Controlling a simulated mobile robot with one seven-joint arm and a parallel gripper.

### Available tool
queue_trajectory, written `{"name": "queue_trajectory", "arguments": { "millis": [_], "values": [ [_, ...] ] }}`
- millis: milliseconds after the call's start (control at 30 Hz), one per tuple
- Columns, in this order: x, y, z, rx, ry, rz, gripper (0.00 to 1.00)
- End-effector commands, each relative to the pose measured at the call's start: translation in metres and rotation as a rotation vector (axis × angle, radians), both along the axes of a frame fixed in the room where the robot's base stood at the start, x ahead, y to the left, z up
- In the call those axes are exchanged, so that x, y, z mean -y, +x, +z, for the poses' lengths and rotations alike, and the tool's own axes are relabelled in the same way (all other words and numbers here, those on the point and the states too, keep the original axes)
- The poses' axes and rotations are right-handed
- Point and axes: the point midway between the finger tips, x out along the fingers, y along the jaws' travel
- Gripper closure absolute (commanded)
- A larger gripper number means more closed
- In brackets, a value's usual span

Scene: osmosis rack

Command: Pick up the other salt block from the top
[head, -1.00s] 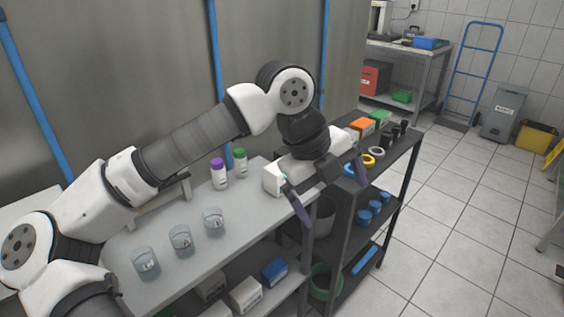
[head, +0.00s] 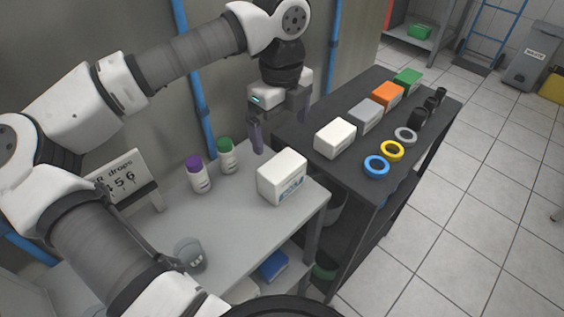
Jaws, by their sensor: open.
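A white block (head: 335,138) lies on the dark rack's top (head: 305,128), at the near left end of a row of coloured blocks. A larger white box (head: 282,177) with blue-green print stands at the right end of the grey table. I cannot read which of them is marked as salt. My gripper (head: 281,127) is open and empty, pointing down above the far side of the table and rack. It is behind the white box and to the left of the white block, apart from both.
Grey (head: 366,115), orange (head: 388,95) and green (head: 408,80) blocks continue the row. Blue (head: 376,167), yellow (head: 392,151) and grey (head: 405,136) rings lie beside it. Purple-capped (head: 198,175) and green-capped (head: 227,156) bottles stand left of my gripper. A sign (head: 126,180) stands further left.

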Motion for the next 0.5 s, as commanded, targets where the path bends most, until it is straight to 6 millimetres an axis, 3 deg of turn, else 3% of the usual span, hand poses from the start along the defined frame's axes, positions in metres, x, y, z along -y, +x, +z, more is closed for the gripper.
{"name": "queue_trajectory", "arguments": {
  "millis": [300, 500],
  "values": [
    [0.001, -0.001, -0.058, -0.004, -0.004, -0.001, 0.0],
    [0.001, -0.001, -0.078, -0.001, -0.002, -0.001, 0.0]
  ]
}}
